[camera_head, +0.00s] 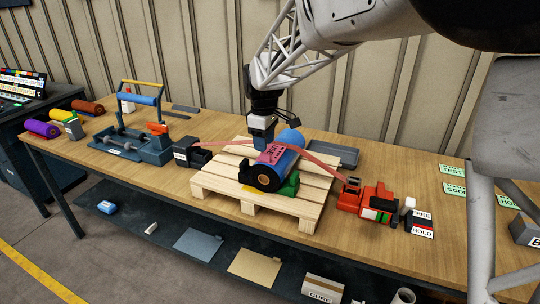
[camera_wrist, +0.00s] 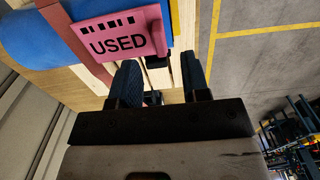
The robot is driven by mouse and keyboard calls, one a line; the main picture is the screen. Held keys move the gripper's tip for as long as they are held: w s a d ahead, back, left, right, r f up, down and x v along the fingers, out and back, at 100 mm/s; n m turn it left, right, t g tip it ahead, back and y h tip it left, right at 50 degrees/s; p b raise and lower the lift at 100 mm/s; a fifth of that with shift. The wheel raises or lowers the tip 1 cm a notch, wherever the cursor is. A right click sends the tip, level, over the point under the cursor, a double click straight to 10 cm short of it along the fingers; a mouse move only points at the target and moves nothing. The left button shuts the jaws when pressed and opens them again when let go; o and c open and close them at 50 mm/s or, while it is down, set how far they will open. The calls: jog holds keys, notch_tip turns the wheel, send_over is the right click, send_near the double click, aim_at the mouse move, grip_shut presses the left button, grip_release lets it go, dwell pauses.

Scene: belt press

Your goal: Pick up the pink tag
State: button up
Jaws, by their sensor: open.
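The pink tag (camera_wrist: 118,40) reads "USED" and lies against the blue roll (camera_wrist: 28,38), beside a red strap, in the wrist view. In the head view the tag (camera_head: 272,154) shows on the upper side of the blue roll (camera_head: 287,152), which rests on the wooden pallet (camera_head: 212,181). My gripper (camera_wrist: 160,76) is open in the wrist view. The tag's lower right corner appears close to the finger on the left of that picture; I cannot tell whether they touch. In the head view my gripper (camera_head: 263,140) is just behind the tag, with its fingertips partly hidden.
A red strap runs over the roll between a dark block (camera_head: 190,153) and a red tensioner (camera_head: 368,201). A green chock (camera_head: 288,185) sits by the roll. A grey tray (camera_head: 335,154) stands behind. A blue stand (camera_head: 140,140) is at left.

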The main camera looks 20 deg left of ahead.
aim_at(272, 150)
jog(key=shift+d+f, duration=0.2)
jog(key=shift+f, duration=2.1)
grip_shut()
